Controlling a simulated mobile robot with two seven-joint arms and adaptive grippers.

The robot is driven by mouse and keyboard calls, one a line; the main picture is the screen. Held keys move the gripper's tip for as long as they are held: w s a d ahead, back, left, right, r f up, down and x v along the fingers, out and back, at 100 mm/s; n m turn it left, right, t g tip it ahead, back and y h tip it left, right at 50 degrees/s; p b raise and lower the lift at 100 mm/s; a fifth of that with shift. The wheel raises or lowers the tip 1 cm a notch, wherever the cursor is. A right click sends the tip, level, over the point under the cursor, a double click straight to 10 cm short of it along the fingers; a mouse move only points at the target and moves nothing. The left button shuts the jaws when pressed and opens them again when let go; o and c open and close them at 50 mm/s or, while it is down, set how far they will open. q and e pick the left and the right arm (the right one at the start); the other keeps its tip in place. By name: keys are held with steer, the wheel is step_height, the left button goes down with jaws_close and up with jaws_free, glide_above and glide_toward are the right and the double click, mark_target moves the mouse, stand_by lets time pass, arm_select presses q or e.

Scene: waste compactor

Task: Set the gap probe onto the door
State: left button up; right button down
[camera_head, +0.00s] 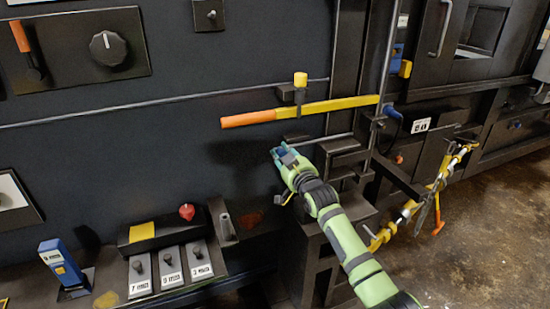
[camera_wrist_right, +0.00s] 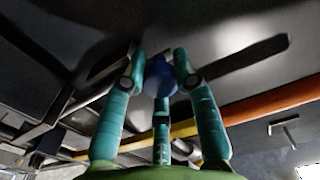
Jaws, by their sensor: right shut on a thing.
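My right gripper (camera_head: 284,155) is in front of the dark machine face, below the orange end of a yellow bar. In the right wrist view, its two teal fingers (camera_wrist_right: 160,70) are closed around a small, rounded blue thing (camera_wrist_right: 160,77). I cannot tell for sure whether this is the gap probe, as the fingers cover part of it. A dark door (camera_head: 455,62) with a pale handle is at the upper right of the head view, well apart from the gripper. My left gripper is not in view.
The yellow bar with orange grip (camera_head: 315,110) juts across just above my right gripper; it also crosses the wrist view (camera_wrist_right: 265,105). A blue handheld device (camera_head: 62,265) stands on the shelf at lower left, near several levers.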

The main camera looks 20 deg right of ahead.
steer(key=shift+d+r, duration=0.2)
steer(key=shift+r, duration=0.4)
steer(key=c, duration=1)
jaws_free()
steer(key=shift+o, duration=0.4)
steer(key=shift+d+f, duration=0.15)
steer(key=shift+f, duration=0.15)
steer(key=shift+s, duration=0.1)
steer(key=s, duration=1.1)
steer(key=shift+s+d, duration=0.2)
steer(key=shift+s, duration=0.2)
